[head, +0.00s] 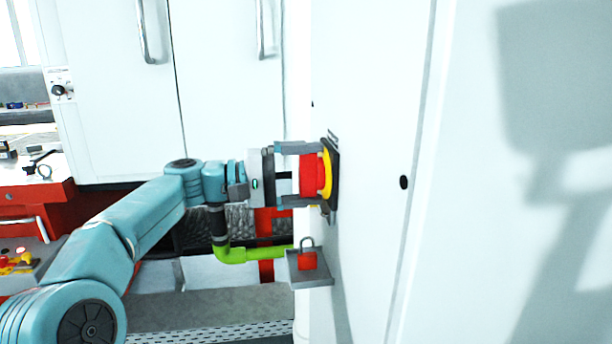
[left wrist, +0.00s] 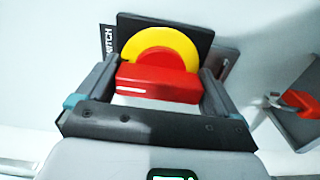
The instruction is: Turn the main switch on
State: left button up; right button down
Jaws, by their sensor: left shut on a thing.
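The main switch (head: 312,174) is a red handle on a yellow disc with a black backing plate, mounted on the white cabinet side in the head view. My left gripper (head: 297,175) reaches it from the left, one finger above and one below the red handle. In the left wrist view the red handle (left wrist: 157,82) lies crosswise between the two fingers of the gripper (left wrist: 155,92), which is shut on it. The yellow disc (left wrist: 150,38) shows behind it. Part of a label reading "ITCH" shows beside the plate. My right gripper is not in view.
A small grey shelf (head: 311,281) with a red padlock (head: 307,261) juts from the cabinet just below the switch. The white cabinet panel (head: 370,120) fills the right. White cabinet doors (head: 120,90) stand behind my arm. A red bench (head: 35,200) is at the left.

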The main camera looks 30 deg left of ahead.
pick_arm(q)
jog(key=o, duration=0.7)
jog(key=p+v, duration=0.1)
jog(key=v, duration=1.5)
jog(key=shift+s+a, duration=0.1)
